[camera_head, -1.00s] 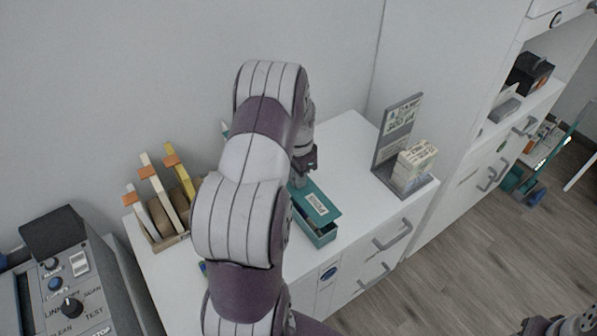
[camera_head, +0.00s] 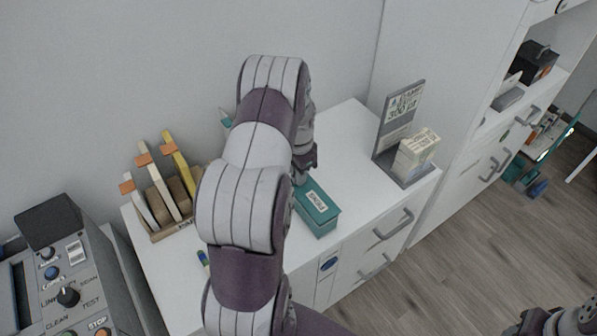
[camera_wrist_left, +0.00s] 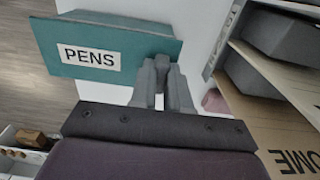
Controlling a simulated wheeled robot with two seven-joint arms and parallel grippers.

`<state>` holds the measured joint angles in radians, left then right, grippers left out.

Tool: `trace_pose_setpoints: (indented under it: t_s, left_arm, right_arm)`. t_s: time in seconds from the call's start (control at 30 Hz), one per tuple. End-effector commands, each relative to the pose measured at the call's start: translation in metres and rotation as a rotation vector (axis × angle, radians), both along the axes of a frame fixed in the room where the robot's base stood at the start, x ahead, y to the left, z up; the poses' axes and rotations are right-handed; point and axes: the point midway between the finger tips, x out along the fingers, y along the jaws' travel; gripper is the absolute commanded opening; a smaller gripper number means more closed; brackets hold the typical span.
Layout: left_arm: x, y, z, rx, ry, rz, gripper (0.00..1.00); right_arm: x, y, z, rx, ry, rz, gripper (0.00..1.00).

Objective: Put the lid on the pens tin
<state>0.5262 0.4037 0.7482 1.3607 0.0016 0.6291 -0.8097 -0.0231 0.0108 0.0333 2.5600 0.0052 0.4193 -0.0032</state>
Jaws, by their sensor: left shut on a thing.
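The teal lid with its white PENS label (camera_head: 314,201) sits on the teal pens tin (camera_head: 319,227) on the white desk. In the head view the lid looks lined up with the tin's walls. My left gripper (camera_head: 300,180) is at the lid's back edge, partly hidden by my arm. In the left wrist view my left gripper (camera_wrist_left: 163,75) is shut on the edge of the lid (camera_wrist_left: 125,42). Whether the lid is fully seated all round cannot be told. My right gripper (camera_head: 548,322) shows partly at the lower right corner, away from the desk.
A wooden rack with upright boards (camera_head: 168,230) stands left of my arm. A grey sign stand (camera_head: 384,158) with a pale block (camera_head: 416,152) stands to the right. A grey control panel (camera_head: 62,270) is at the lower left. The desk between tin and stand is clear.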

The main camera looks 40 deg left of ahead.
Motion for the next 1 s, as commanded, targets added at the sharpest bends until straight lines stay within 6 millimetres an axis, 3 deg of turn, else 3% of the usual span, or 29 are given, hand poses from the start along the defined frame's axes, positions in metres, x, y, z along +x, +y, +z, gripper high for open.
trace_pose_setpoints:
  t_s: [1.0]
  left_arm:
    - [-0.0002,0.0,-0.0063,0.0,0.0,0.0,0.0]
  right_arm:
    - [0.0,0.0,-0.001,0.0,0.0,0.0,0.48]
